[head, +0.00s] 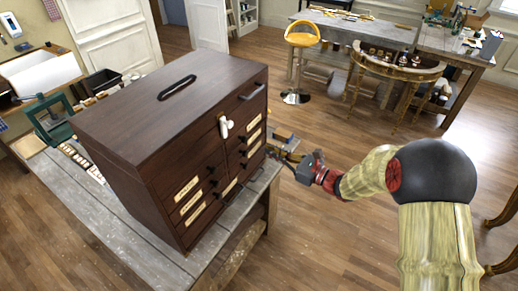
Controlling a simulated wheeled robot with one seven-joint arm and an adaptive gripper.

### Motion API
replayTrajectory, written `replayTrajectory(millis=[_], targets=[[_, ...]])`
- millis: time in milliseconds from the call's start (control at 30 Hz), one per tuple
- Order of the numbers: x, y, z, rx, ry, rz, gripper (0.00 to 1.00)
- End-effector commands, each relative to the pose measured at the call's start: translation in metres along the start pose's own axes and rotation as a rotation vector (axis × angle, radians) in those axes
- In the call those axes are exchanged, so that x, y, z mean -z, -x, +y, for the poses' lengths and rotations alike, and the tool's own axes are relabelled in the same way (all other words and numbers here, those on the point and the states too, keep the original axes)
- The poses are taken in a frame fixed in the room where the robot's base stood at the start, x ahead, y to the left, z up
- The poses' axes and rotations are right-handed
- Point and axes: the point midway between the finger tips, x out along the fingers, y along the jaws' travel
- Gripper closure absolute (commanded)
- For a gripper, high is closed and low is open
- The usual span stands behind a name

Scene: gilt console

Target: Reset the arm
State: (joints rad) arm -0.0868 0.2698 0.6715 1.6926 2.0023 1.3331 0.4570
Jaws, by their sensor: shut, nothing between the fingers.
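My arm comes in from the lower right and reaches left toward a dark brown wooden chest of drawers (150,110). My gripper (274,148) is at the chest's front right edge, small in the picture and partly hidden. Its fingers are shut with nothing held. I cannot tell whether it touches the chest.
The chest stands on a grey wooden table (120,235). Open wood floor lies between it and the gilt half-round console (398,67) with several small items. A yellow stool (301,38) and a cluttered workbench (455,45) stand at the back.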

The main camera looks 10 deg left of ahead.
Motion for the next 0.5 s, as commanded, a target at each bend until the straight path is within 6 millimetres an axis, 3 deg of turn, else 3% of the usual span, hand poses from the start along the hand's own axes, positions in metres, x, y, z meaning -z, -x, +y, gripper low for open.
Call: replayTrajectory(millis=[200, 500], targets=[[0.001, 0.04, -0.001, 0.003, -0.001, 0.001, 1.0], [0.001, 0.057, 0.001, 0.0, -0.002, 0.001, 1.0]])
